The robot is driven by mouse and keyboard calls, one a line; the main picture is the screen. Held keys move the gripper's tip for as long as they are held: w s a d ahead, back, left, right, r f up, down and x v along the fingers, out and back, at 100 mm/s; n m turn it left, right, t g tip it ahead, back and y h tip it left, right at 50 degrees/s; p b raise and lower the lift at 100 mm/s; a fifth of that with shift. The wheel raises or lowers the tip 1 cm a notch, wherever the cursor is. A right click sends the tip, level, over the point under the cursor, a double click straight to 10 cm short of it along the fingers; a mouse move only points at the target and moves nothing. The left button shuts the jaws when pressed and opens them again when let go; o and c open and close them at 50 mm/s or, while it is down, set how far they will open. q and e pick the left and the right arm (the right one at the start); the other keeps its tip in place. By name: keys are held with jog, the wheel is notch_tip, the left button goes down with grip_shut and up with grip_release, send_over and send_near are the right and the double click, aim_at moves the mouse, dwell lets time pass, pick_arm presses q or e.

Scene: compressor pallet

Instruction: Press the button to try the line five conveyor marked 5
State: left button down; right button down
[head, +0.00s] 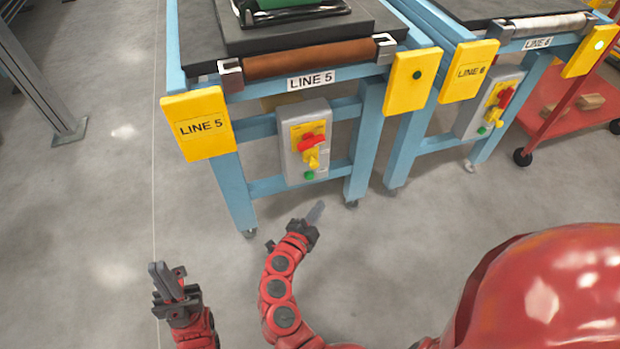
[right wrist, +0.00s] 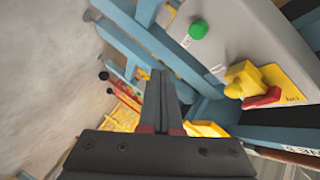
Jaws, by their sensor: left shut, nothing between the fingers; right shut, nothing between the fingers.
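The LINE 5 conveyor (head: 312,60) has a blue frame, a brown front roller and a LINE 5 label. On its front hangs a grey control box (head: 291,155) with a yellow plate, a red switch (head: 312,141), a yellow handle (head: 313,160) and a round green button (head: 309,175). The right wrist view shows the green button (right wrist: 198,29) beyond my fingers, up and right of their tips. My right gripper (head: 315,212) is shut and empty, below the box in the head view and apart from it. My left gripper (head: 160,273) is shut and empty, farther left over bare floor.
A yellow LINE 5 plate (head: 199,124) is on the left leg; another yellow plate (head: 412,80) with a dark round spot is at the right. A LINE 6 conveyor (head: 538,43) with its own control box (head: 490,103) stands to the right. A red cart (head: 568,100) is beyond. Floor in front is clear.

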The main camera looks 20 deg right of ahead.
aim_at(310, 176)
jog(key=w+b, duration=0.1)
jog(key=w, duration=0.5)
jog(key=shift+w, duration=0.3)
jog(key=shift+a, duration=0.1)
dwell(1.7)
jog(key=shift+w, duration=0.45)
